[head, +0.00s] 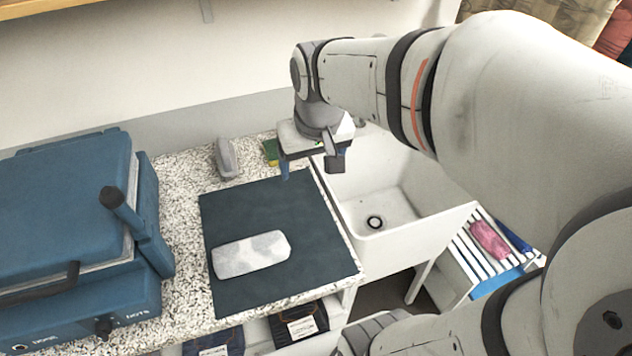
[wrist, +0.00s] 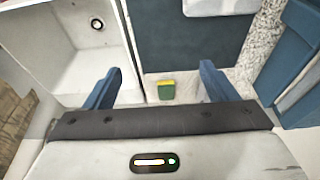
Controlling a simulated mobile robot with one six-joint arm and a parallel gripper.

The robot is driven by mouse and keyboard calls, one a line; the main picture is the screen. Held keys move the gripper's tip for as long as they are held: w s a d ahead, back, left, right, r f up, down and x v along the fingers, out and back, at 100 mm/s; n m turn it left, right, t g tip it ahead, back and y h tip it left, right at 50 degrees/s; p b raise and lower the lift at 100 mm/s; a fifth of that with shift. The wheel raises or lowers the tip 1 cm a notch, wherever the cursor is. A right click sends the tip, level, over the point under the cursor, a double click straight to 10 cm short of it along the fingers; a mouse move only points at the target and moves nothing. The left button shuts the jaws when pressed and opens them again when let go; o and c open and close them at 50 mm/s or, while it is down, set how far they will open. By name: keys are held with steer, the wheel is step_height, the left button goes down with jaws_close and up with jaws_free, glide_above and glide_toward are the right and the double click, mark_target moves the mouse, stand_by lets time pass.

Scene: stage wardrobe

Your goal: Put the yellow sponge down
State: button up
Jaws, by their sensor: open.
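The yellow sponge (head: 271,152) has a green layer. It lies on the speckled counter, behind the dark mat and beside the sink. In the wrist view the sponge (wrist: 166,90) shows yellow and green between the two blue fingers, apart from both. My gripper (head: 314,170) is open and empty above the counter edge near the sink, in front of and to the right of the sponge. In the wrist view my gripper (wrist: 158,84) has its fingers spread wide.
A dark mat (head: 320,220) on the counter bears a grey-white case (head: 250,254). A grey object (head: 226,158) stands at the back. A blue press (head: 60,200) fills the left. The white sink (head: 415,235) is right, with a slatted rack (head: 470,262) beyond it.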

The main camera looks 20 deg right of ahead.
steer(key=s+f, duration=0.2)
steer(key=s, duration=0.6)
steer(key=shift+a+f, duration=0.15)
steer(key=shift+a, duration=0.05)
steer(key=shift+w, duration=0.1)
stand_by(0.8)
steer(key=shift+o, duration=0.7)
steer(key=t+b, duration=0.1)
steer(key=b, duration=0.6)
glide_above(276, 148)
steer(key=s, duration=0.3)
steer(key=f, duration=1.4)
steer(key=shift+s+a+f, duration=0.1)
steer(key=shift+s+f, duration=0.1)
steer(key=shift+f, duration=0.1)
steer(key=x, duration=0.2)
steer(key=p+x, duration=0.1)
steer(key=x, duration=0.2)
steer(key=p+x, duration=0.1)
steer(key=x, duration=0.1)
steer(key=shift+w+f, duration=0.15)
steer(key=shift+w, duration=0.2)
steer(key=shift+f+t, duration=0.2)
steer(key=shift+t, duration=0.1)
